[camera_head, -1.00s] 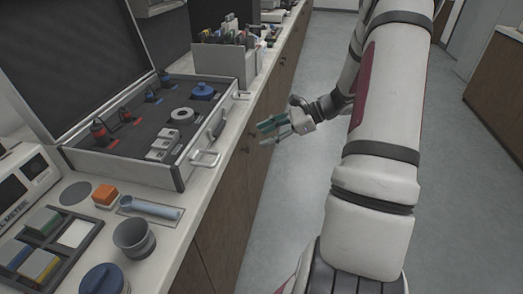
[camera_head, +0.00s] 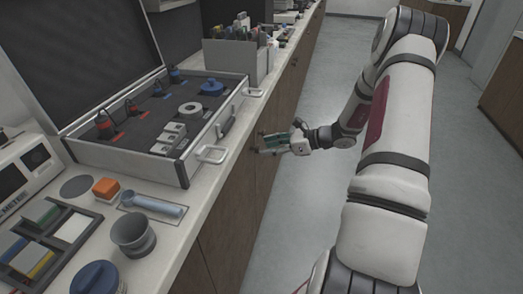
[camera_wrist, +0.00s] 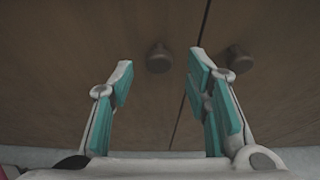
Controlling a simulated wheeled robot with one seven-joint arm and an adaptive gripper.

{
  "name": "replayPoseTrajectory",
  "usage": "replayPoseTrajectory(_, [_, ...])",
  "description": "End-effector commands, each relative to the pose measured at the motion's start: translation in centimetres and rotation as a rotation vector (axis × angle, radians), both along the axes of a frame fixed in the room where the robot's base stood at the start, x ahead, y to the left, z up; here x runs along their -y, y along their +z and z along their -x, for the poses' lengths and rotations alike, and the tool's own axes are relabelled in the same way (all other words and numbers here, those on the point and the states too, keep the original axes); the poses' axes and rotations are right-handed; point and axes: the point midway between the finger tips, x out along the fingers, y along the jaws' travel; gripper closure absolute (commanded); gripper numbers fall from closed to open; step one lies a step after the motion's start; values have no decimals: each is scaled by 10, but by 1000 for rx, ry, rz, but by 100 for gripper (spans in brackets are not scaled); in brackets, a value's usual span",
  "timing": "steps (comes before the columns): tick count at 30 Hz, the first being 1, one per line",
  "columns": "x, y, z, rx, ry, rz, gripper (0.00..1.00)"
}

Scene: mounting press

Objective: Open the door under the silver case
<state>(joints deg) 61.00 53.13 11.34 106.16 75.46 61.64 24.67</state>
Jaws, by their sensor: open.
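The silver case (camera_head: 165,165) stands open on the counter, its dark lid raised at the back. Below it are brown cabinet doors (camera_head: 232,225). In the wrist view two door panels meet at a dark vertical seam. The left door (camera_wrist: 80,50) has a round dark knob (camera_wrist: 159,58), and the right door (camera_wrist: 270,70) has another knob (camera_wrist: 236,59). My gripper (camera_head: 262,143) is at the cabinet front, beside the case's front side. In the wrist view my open gripper (camera_wrist: 160,80) has the left door's knob between and beyond its teal-padded fingers, apart from them. The right knob lies behind the right finger.
The counter above holds a grey cup (camera_head: 133,236), an orange block (camera_head: 105,190), a compartment tray (camera_head: 92,222) and a bin of tools (camera_head: 236,62). The case's handle (camera_head: 212,154) juts toward the counter edge. The grey floor (camera_head: 310,230) beside the cabinets is clear.

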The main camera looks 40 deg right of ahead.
Motion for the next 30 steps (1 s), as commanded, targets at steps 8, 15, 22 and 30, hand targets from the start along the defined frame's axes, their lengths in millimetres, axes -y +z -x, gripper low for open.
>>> replayPoseTrajectory(8, [-17,-12,-21,-2,1,0,56])
replayPoseTrajectory(15, [-18,-12,-23,-1,0,0,56])
replayPoseTrajectory(22, [-18,-12,-23,-1,0,1,86])
replayPoseTrajectory(30, [-18,-12,-23,-1,-1,0,100])
